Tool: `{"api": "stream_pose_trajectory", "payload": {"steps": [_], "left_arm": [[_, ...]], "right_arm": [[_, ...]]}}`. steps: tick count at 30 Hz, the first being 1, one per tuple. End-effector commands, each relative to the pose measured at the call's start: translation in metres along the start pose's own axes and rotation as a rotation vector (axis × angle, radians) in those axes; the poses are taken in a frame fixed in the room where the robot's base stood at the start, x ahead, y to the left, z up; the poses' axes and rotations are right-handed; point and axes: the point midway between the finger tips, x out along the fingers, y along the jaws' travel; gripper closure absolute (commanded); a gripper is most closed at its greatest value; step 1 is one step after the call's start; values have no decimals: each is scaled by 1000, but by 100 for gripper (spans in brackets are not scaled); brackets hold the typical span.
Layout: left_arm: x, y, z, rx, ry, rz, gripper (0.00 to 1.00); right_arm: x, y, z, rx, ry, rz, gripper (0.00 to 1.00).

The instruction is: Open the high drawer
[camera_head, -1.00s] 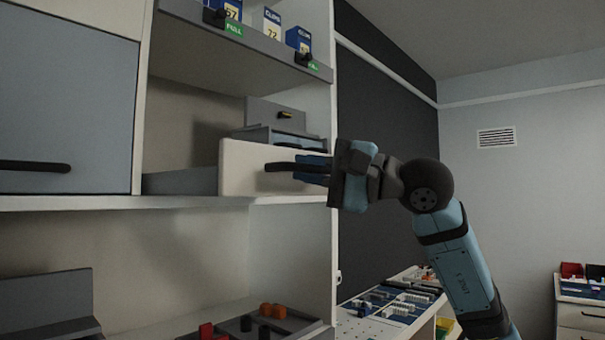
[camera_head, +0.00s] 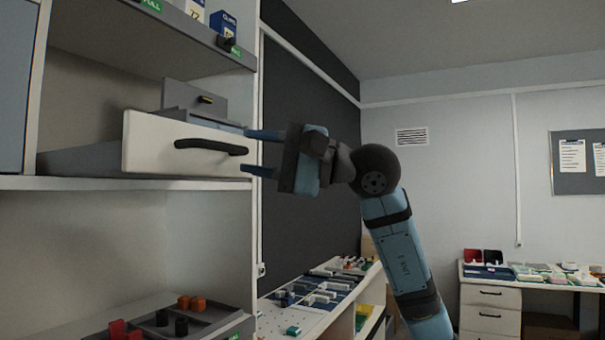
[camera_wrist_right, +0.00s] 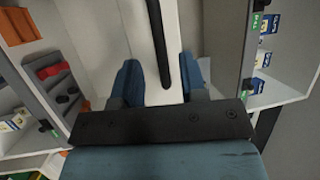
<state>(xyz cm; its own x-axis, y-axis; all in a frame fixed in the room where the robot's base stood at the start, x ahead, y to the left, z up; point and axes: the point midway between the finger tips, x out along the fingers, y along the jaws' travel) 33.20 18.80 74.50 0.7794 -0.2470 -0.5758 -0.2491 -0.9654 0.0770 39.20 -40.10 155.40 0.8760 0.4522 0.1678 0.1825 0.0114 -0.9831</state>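The high drawer (camera_head: 137,158) has a white front and a black bar handle (camera_head: 211,146). It stands pulled out from its shelf, with its grey side showing. My right gripper (camera_head: 258,152) is open and empty, just to the right of the handle. My left gripper is not in view.
A shelf above holds small labelled boxes (camera_head: 223,22). A grey holder (camera_head: 192,97) stands behind the drawer front. Below, a tray (camera_head: 215,316) holds red, orange and black pieces. A worktop with parts (camera_head: 318,298) runs behind my right arm.

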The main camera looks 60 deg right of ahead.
Motion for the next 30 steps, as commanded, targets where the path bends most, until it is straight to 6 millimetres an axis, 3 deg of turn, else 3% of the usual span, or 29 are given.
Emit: {"api": "stream_pose_trajectory", "payload": {"steps": [1, 6, 12, 30], "left_arm": [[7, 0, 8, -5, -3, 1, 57], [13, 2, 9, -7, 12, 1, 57], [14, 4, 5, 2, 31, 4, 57], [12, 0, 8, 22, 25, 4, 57]], "right_arm": [[-13, 7, 0, 0, 2, -1, 61], [-49, 5, 0, 0, 1, -2, 61], [-76, 2, 0, 1, 0, -1, 61], [-83, 0, 0, 1, -1, 0, 61]]}}
